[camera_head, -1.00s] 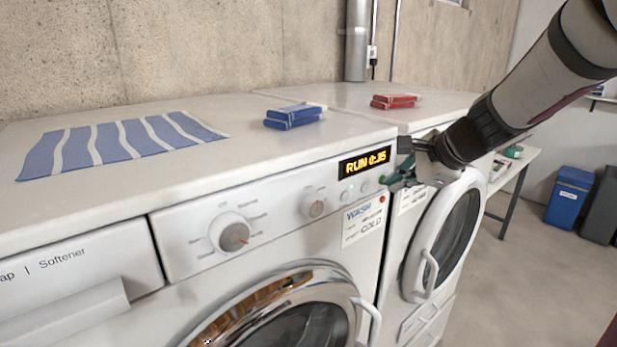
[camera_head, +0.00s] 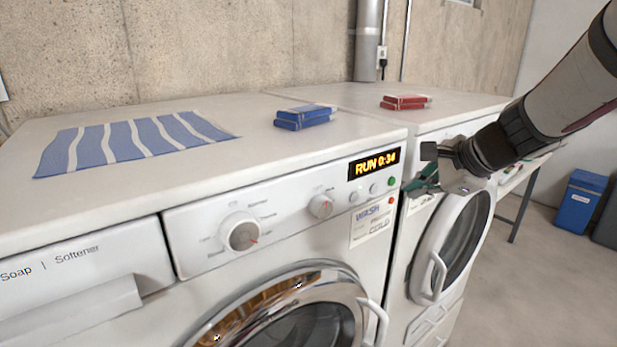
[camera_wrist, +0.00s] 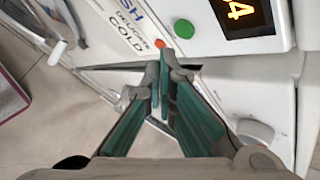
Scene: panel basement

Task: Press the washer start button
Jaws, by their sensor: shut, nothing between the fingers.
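The washer (camera_head: 290,215) is white with a round door. Its display (camera_head: 374,163) is lit and reads RUN 0:34. The green button (camera_head: 391,182) sits on the panel under the display's right end; it also shows uncovered in the wrist view (camera_wrist: 184,28). A small red button or light (camera_wrist: 160,43) lies beside it, near the WASH and COLD label. My gripper (camera_head: 407,189) is shut and empty, just right of the green button in the head view. In the wrist view its fingertips (camera_wrist: 166,62) are together, and a gap to the green button shows in the picture.
A second white machine (camera_head: 425,285) with an open-handled round door stands close on the right, below my gripper. A striped cloth (camera_head: 125,142), blue boxes (camera_head: 305,117) and red boxes (camera_head: 405,102) lie on top. Floor is clear at right, before a blue bin (camera_head: 578,200).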

